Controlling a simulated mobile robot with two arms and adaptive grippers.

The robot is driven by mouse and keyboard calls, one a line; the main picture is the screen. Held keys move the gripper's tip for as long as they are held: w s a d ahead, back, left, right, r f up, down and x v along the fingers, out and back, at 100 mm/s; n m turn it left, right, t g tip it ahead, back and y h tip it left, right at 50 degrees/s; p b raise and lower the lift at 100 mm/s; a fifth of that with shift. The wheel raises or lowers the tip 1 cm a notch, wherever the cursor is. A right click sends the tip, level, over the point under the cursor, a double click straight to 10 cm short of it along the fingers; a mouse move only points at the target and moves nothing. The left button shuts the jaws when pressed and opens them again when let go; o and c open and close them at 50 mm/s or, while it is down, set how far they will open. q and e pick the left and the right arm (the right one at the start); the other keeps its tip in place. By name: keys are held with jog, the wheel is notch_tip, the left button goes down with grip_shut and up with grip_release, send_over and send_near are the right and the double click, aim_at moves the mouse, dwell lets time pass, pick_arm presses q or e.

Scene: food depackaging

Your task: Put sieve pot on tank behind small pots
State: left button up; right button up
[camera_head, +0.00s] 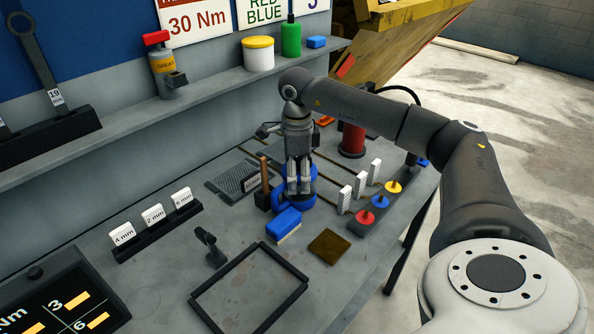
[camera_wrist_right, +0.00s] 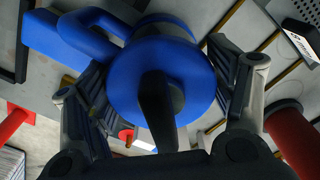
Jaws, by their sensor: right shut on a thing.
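My right gripper (camera_head: 299,188) points down over the bench and is shut on a blue round thing (camera_head: 294,205). In the right wrist view the blue round thing (camera_wrist_right: 125,80) sits between the two fingers, with a dark bar across its middle. Whether it rests on the bench or is lifted, I cannot tell. No sieve pot, tank or small pots can be made out in these views. My left gripper is not in view.
A blue block (camera_head: 284,224) lies just in front of the blue thing. White upright tags (camera_head: 360,185) and a strip with coloured knobs (camera_head: 379,202) stand to the right. A black frame (camera_head: 250,287) lies in front. A shelf (camera_head: 215,90) runs behind.

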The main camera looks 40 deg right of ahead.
jog(key=shift+f, duration=0.15)
jog(key=o, duration=1.2)
jog(key=shift+o, duration=0.4)
